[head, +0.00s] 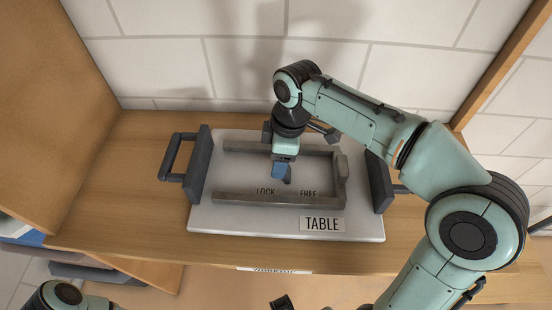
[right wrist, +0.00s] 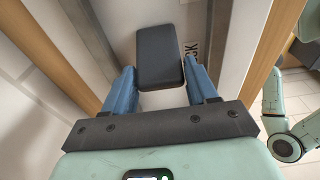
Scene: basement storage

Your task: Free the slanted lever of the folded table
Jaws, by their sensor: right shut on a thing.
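The folded table is a pale panel (head: 225,222) marked TABLE, with a raised grey frame (head: 240,198) on it. The words LOCK, on the left, and FREE, on the right, stand inside the frame's lower edge. My right gripper (head: 281,172) is inside the frame, above the gap between the two words. In the right wrist view its blue fingers (right wrist: 162,92) are shut on the dark lever (right wrist: 159,55). In the head view the gripper hides most of the lever; its slant is hard to judge. My left gripper is not in view.
Dark handles (head: 198,160) and (head: 379,180) stand at both sides of the panel. The panel lies on a wooden shelf (head: 140,215) with wooden sides and a tiled wall (head: 155,65) behind. The shelf is clear left of the panel.

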